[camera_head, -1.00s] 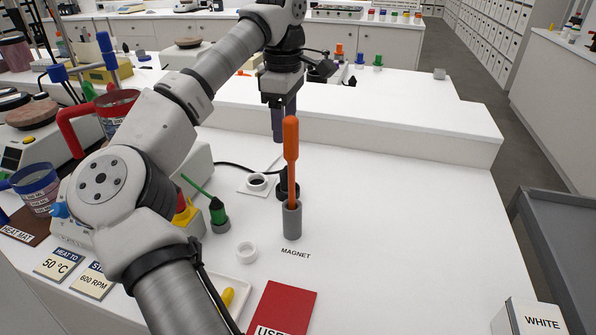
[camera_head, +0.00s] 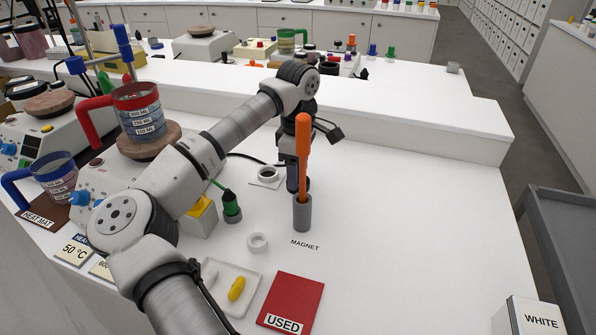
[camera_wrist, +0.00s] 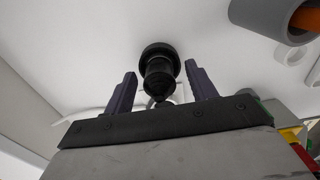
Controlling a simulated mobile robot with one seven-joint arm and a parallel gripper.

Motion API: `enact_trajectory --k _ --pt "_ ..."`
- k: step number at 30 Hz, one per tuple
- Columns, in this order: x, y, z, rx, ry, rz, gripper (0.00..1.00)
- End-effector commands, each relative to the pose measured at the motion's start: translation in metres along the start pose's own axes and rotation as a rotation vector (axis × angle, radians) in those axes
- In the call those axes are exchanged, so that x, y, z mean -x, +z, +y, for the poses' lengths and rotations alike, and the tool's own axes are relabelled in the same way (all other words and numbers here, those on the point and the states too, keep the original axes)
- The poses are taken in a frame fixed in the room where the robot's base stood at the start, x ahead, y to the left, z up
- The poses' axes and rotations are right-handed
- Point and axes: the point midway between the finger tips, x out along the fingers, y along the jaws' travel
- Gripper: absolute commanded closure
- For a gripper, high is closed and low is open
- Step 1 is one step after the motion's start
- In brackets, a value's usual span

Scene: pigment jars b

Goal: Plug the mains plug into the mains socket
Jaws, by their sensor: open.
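The black mains plug (camera_wrist: 158,65) stands on the white bench, seen between my fingers in the wrist view. It has a wide round flange and a narrower body. My gripper (camera_wrist: 160,72) is open, with one dark finger on each side of the plug and a gap visible on both sides. In the head view my gripper (camera_head: 297,180) is low over the bench, behind the orange rod, and largely hides the plug. The mains socket (camera_head: 267,173), a white square plate with a round dark-centred opening, lies just left of my gripper. A black cable runs behind it.
An orange-handled rod (camera_head: 303,150) stands in a grey holder (camera_head: 302,213) close in front of my gripper. A green-topped item (camera_head: 231,205) and a white ring (camera_head: 257,242) are to the left.

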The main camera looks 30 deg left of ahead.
Motion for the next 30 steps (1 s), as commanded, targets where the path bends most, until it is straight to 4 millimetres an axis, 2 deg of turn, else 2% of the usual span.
enact_trajectory --k 7,8,18,30 --pt "-0.0025 0.0002 0.0001 -0.001 0.001 0.0 0.43" --pt "-0.0025 0.0002 0.0001 -0.001 0.001 0.0 0.46" --pt "-0.0022 0.0002 0.0001 -0.001 0.001 0.0 0.91" --pt "0.0053 -0.0003 0.0006 0.001 0.002 0.001 0.92"
